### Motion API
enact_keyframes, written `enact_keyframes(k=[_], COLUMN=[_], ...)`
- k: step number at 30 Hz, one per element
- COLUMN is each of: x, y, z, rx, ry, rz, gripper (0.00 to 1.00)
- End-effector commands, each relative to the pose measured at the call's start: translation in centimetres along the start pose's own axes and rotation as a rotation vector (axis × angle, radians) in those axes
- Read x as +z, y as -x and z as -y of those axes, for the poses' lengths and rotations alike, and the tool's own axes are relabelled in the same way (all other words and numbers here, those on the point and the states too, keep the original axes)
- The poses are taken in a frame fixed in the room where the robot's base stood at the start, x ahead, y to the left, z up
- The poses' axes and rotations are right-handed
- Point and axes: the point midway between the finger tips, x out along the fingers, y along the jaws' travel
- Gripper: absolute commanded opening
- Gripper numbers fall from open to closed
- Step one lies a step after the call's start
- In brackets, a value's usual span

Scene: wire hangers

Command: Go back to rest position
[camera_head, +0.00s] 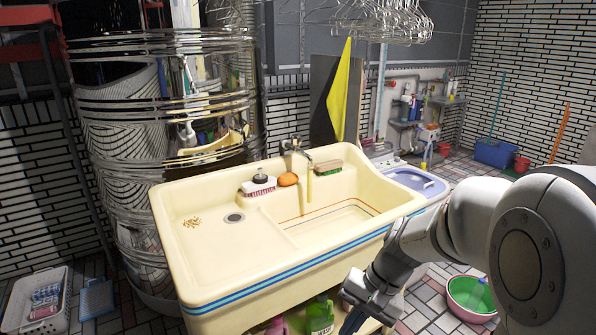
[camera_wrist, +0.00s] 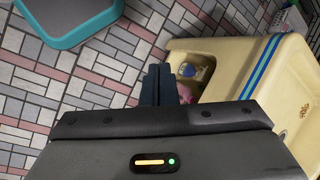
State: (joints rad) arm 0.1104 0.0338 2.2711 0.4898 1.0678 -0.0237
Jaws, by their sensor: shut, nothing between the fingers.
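My gripper (camera_head: 354,319) is low at the bottom of the head view, in front of the sink's right end, and partly cut off by the frame edge. In the wrist view its two dark fingers (camera_wrist: 159,84) are together with nothing between them. My arm comes in from the right of the head view. Several wire hangers (camera_head: 382,20) hang at the top of the head view, well away from my gripper.
The cream sink (camera_head: 238,262) stands close beside my gripper, with bottles (camera_head: 320,316) under it. A teal-edged object (camera_wrist: 70,35) shows in the wrist view. Tiled floor (camera_wrist: 55,85) lies open around it.

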Motion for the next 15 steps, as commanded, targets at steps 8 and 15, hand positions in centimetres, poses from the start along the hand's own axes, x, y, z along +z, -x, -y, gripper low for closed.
enact_keyframes(k=[8, 15], x=[6.6, 9.0], y=[8.5, 12.0], z=[-1.5, -2.7], rx=[0.234, 0.356], ry=[0.264, 0.398], rz=[-0.251, -0.392], gripper=[0.00, 0.00])
